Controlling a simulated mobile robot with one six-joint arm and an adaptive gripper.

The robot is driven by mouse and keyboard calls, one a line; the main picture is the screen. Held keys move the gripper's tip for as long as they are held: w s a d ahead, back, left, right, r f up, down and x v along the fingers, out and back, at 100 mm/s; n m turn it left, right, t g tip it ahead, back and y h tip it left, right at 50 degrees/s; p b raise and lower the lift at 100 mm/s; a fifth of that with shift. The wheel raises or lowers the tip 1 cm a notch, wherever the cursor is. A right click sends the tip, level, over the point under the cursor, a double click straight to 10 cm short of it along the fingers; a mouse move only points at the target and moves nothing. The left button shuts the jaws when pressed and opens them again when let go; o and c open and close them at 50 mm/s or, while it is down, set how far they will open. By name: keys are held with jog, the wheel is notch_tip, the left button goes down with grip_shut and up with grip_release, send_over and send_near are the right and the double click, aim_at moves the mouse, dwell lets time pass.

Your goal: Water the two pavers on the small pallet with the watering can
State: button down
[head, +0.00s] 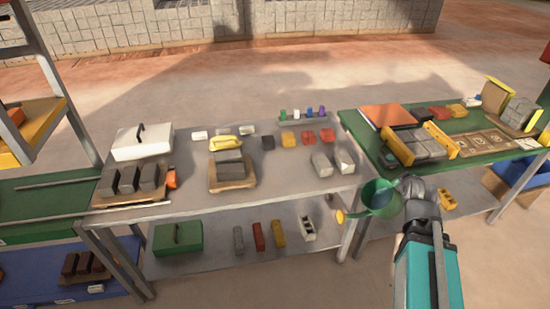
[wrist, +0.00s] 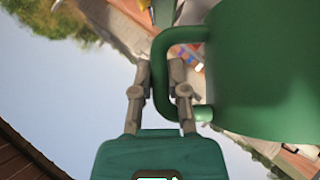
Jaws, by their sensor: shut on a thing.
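The green watering can (head: 378,196) hangs in front of the gap between the grey and green tables, its yellow spout end (head: 340,217) pointing left. My gripper (head: 411,188) is shut on its handle; in the wrist view my gripper (wrist: 160,78) has its fingers on either side of the handle bar, beside the large green can body (wrist: 265,70). Grey pavers (head: 229,163) sit close together on a small wooden pallet (head: 233,186) at the middle of the grey table, well left of the can. I cannot tell whether they are wet.
The grey table (head: 260,202) also holds a white case (head: 142,142), a pallet with dark blocks (head: 132,180), and grey blocks (head: 322,164) between the can and the small pallet. The green table (head: 385,167) at right carries a yellow-sided block mould (head: 420,145). The grey table's front strip is clear.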

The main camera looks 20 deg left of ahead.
jog(key=w+a+f+m+g, duration=0.1)
jog(key=a+m, duration=0.1)
jog(key=a, duration=0.6)
jog(key=w+a+f+m+h, duration=0.1)
jog(key=w+a+m, duration=0.1)
jog(key=a, duration=0.5)
jog(key=w+a+f+m+g, duration=0.1)
jog(key=a+m, duration=0.2)
jog(key=a, duration=0.5)
jog(key=s+a+m+g+h, duration=0.1)
jog(key=a+m, duration=0.7)
jog(key=a, duration=1.2)
jog(key=shift+s+a+h, duration=0.15)
jog(key=shift+s+h, duration=0.65)
jog(key=shift+s, duration=0.4)
jog(key=shift+s+a, duration=0.1)
